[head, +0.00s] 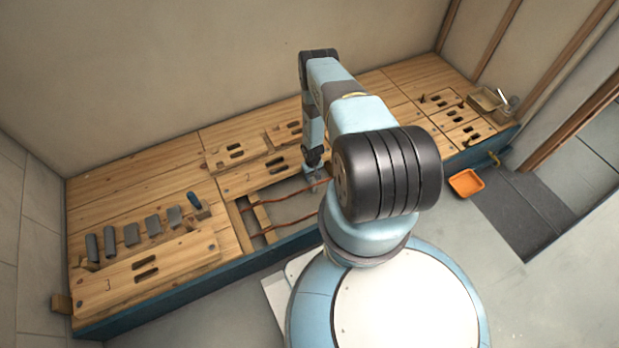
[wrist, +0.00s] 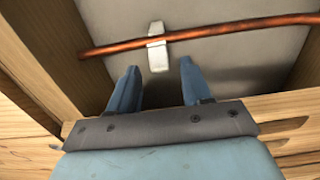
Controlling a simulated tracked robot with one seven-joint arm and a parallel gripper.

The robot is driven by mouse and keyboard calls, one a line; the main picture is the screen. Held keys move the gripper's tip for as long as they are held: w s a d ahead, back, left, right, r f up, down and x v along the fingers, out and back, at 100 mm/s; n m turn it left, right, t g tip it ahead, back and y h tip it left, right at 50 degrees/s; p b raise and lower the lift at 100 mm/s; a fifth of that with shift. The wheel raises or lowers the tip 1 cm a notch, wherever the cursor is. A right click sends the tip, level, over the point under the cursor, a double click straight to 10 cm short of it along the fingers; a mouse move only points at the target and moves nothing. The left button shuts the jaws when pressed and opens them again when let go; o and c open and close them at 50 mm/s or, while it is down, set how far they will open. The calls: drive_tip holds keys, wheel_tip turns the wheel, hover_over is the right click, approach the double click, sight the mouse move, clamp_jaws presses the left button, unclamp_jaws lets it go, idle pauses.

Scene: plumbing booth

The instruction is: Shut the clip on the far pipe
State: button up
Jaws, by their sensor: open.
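In the wrist view a copper pipe (wrist: 220,31) crosses the floor of an opening from left to right. A pale clip (wrist: 157,47) sits at this pipe; I cannot tell whether it is open or shut. My gripper (wrist: 160,75) is open, with its two blue fingers apart and nothing between them. The fingers point toward the clip, which lies just beyond the tips and between their lines. In the head view two copper pipes show in the opening, the far pipe (head: 290,190) and the near pipe (head: 293,222). My arm hides their right ends.
Wooden beams edge the opening (wrist: 285,107). An orange tray (head: 466,183) is on the floor at the right.

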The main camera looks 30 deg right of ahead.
drive_tip(key=shift+f, duration=0.4)
